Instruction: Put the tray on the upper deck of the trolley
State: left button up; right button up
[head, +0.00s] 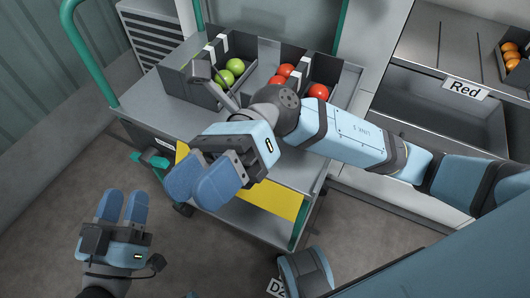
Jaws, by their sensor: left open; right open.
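The trolley has a grey upper deck (150,97) and green upright handles. A dark grey open tray (186,86) with low walls and dividers rests on that deck towards its back. It holds green tomatoes on the left and red tomatoes on the right. Black-and-white pieces stand at its dividers. My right gripper (196,190) is open and empty, in front of the tray and above the deck's near side. My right arm hides the tray's near right part. My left gripper (122,202) is open and empty, low left of the trolley, apart from it.
A yellow panel (277,197) shows under the upper deck, above the lower deck (243,222). A shelf unit with a "Red" label (465,90) and a bin of orange tomatoes (511,55) stands at right. Bare floor (55,185) lies left of the trolley.

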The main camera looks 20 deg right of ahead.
jog(key=w+d+r+m+t+y, duration=0.1)
jog(key=w+d+m+t+y, duration=0.2)
jog(key=m+t, duration=0.95)
jog(key=w+d+r+m+t+y, duration=0.15)
jog(key=w+m+t+y, duration=0.3)
jog(key=m+t, duration=0.85)
jog(key=d+f+m+t+h, duration=0.1)
jog(key=d+f+m+h, duration=0.1)
jog(key=f+m+h, duration=0.3)
jog(key=d+f+m+t+h, duration=0.1)
jog(key=f+m+h, duration=0.4)
jog(key=m, duration=0.7)
jog(key=w+d+f+m+t+h, duration=0.1)
jog(key=d+f+m+h, duration=0.2)
jog(key=m, duration=0.6)
jog(key=shift+d+f+t+h, duration=0.2)
jog(key=shift+f+h, duration=0.3)
jog(key=shift+f, duration=0.1)
jog(key=shift+d+f+t+h, duration=0.2)
jog(key=shift+f+h, duration=0.25)
jog(key=shift+f, duration=0.15)
